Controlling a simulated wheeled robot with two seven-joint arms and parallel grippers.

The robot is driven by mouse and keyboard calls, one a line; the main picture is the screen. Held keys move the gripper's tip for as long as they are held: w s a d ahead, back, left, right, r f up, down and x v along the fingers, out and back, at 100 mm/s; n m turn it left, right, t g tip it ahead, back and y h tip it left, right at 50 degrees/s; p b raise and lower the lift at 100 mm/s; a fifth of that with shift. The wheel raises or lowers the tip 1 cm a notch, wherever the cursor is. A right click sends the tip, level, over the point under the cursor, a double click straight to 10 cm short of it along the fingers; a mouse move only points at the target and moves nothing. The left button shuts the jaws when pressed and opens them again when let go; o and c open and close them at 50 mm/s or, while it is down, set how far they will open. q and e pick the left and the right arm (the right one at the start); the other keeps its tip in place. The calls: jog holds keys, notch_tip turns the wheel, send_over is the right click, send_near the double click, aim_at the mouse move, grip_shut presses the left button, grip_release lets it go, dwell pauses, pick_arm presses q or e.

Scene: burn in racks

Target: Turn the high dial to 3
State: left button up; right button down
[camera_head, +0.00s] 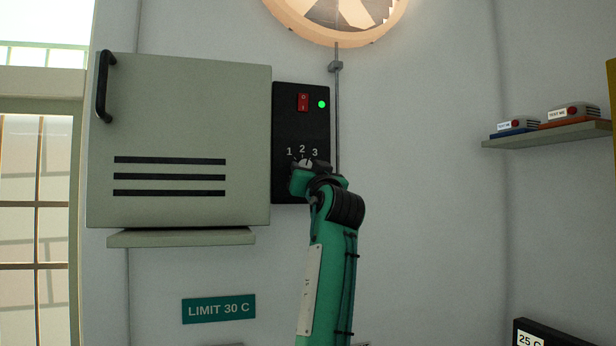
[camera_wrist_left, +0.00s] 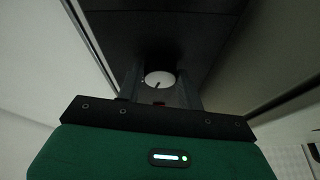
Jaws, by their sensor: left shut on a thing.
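The black control panel (camera_head: 288,125) is on the wall, right of a grey cabinet. Its dial (camera_head: 307,162) sits under the printed numbers 1, 2 and 3, mostly hidden by my left gripper (camera_head: 310,167). In the left wrist view the dial (camera_wrist_left: 159,78) shows as a pale round face with a short dark mark, between the fingers of my left gripper (camera_wrist_left: 160,92). The gripper is shut on the dial. I cannot tell which number the mark points at. My right gripper is not in view.
The grey cabinet (camera_head: 180,125) has a black handle. A thin conduit (camera_head: 337,115) runs beside the panel. A shelf (camera_head: 550,134) with small boxes is at right.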

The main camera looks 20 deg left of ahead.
pick_arm(q)
jog(key=shift+s+a+r+m+t+h, duration=0.15)
jog(key=shift+m+h, duration=1.2)
jog(key=shift+m, duration=1.5)
jog(key=shift+a+r+m+t+h, duration=0.1)
jog(key=shift+m+h, duration=1.2)
jog(key=shift+m, duration=1.5)
jog(key=shift+s+a+r+m+t+h, duration=0.15)
jog(key=shift+m+h, duration=1.2)
jog(key=shift+m, duration=1.5)
jog(key=shift+f, duration=0.1)
jog(key=o, duration=1)
jog(key=shift+b, duration=0.3)
